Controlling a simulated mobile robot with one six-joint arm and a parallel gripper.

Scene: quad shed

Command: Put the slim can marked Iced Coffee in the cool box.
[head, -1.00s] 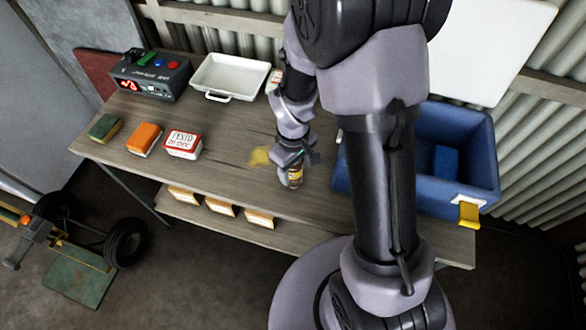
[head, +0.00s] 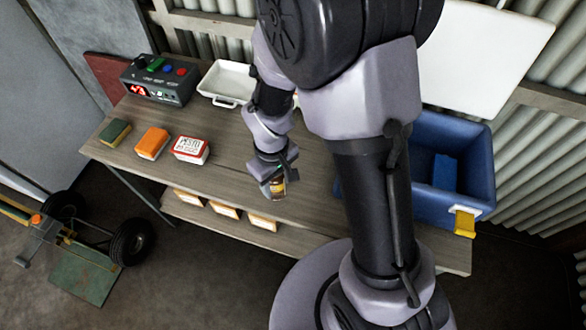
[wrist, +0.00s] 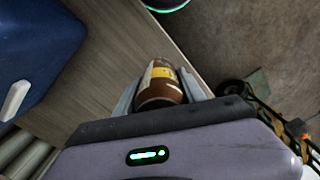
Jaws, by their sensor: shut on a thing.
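My gripper (head: 274,178) is shut on a small brown can with a yellow label (head: 278,187) near the bench's front edge. In the wrist view the can (wrist: 160,83) sits between the two fingers, tilted in the picture. Its lettering is too small to read. I cannot tell how high it is above the bench. The blue cool box (head: 483,160) stands open at the right end of the bench, with its white lid (head: 480,50) raised. A blue block (head: 445,171) lies inside. My arm hides the box's left part. The box also shows at upper left in the wrist view (wrist: 40,45).
On the bench (head: 235,140) are a white tray (head: 222,98), a control box with a red display (head: 158,80), a PESTO box (head: 191,149), an orange block (head: 152,143) and a green-brown sponge (head: 115,133). Several cartons (head: 224,208) stand below.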

